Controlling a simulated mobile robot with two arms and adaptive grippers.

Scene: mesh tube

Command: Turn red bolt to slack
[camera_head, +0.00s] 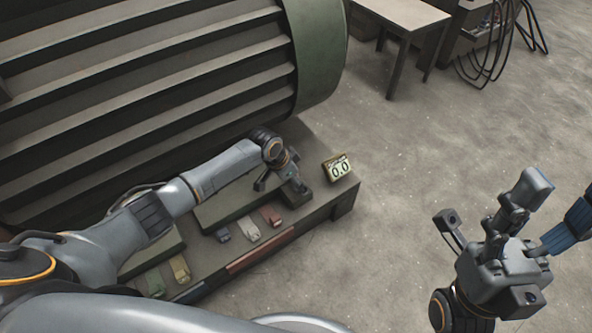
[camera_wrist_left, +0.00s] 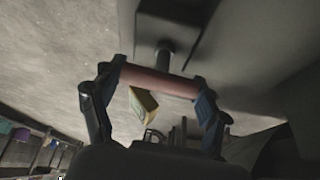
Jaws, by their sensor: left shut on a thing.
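The red bolt (camera_wrist_left: 160,83) shows in the left wrist view as a dull red bar across the end of a short dark shaft. My left gripper (camera_wrist_left: 155,90) is shut on it, with one finger at each end of the bar. In the head view my left gripper (camera_head: 290,187) reaches down to the right end of the low bench, and the bolt itself is hidden there. A small display (camera_head: 338,168) beside it reads 0.0. My right gripper (camera_head: 515,210) is raised over bare floor at the right, away from the bench; its finger opening is unclear.
The low bench (camera_head: 310,222) holds several coloured tags, among them a red one (camera_head: 270,215), a purple one (camera_head: 222,235) and a yellow one (camera_head: 180,268). A large ribbed green drum (camera_head: 318,55) rises behind. A table (camera_head: 405,14) stands far back.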

